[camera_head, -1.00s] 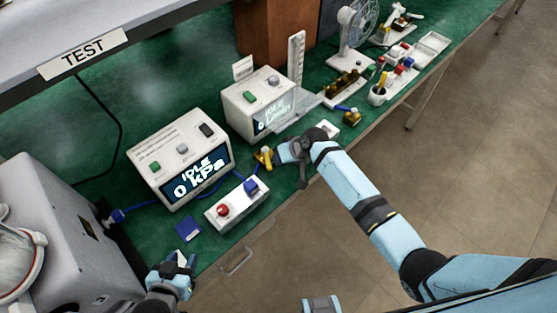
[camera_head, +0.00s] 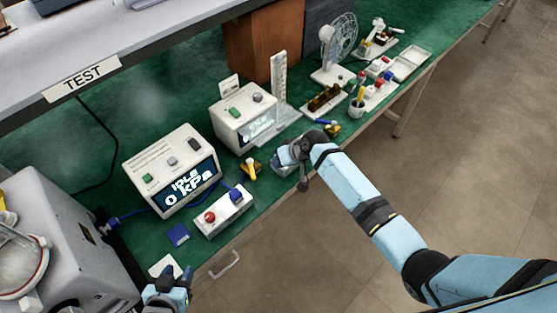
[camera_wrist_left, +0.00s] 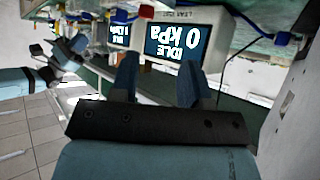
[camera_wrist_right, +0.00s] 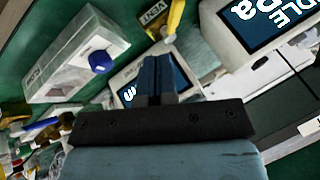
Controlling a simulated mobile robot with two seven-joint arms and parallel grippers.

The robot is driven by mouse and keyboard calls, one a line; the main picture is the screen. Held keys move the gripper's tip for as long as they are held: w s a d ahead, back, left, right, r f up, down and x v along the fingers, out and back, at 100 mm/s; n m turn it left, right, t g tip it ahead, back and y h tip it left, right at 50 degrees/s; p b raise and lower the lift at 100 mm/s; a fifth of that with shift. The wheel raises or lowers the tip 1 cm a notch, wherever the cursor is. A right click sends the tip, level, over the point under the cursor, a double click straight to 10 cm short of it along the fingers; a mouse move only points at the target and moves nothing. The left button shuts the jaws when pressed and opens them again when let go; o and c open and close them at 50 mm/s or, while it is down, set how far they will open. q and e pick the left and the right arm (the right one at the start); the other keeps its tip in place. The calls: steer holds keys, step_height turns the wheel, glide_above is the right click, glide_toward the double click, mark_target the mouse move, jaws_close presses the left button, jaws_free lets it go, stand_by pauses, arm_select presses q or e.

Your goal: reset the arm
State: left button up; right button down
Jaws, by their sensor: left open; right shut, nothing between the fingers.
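My right gripper (camera_head: 284,161) hangs over the front edge of the green bench, to the right of a yellow-handled valve (camera_head: 250,168). In the right wrist view its fingers (camera_wrist_right: 160,66) are together with nothing between them. My left gripper (camera_head: 176,275) is low at the bench's front edge, beside a white card (camera_head: 164,266). In the left wrist view its two fingers (camera_wrist_left: 158,72) stand apart with an empty gap. My right arm (camera_head: 352,190) reaches in from the lower right.
A kPa display box (camera_head: 172,163) and a second display box (camera_head: 243,118) stand on the bench, both reading IDLE. A red-and-blue button box (camera_head: 222,213) is in front. A grey machine (camera_head: 60,250) is left.

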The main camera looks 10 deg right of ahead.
steer(key=s+d+f+m+t+h, duration=0.1)
steer(key=s+d+f+t, duration=0.1)
steer(key=s, duration=0.4)
steer(key=s+d+f+t, duration=0.1)
steer(key=s+f, duration=0.1)
steer(key=s, duration=0.4)
steer(key=s+d+r+t+h, duration=0.1)
steer(key=s+d+r+t, duration=0.1)
steer(key=s, duration=0.6)
steer(key=s+d+r+t+h, duration=0.1)
steer(key=s+d+r+t, duration=0.1)
steer(key=s+d, duration=0.3)
steer(key=s, duration=0.3)
steer(key=shift+s+r+h, duration=0.15)
steer(key=shift+s+h, duration=0.1)
steer(key=shift+h, duration=0.05)
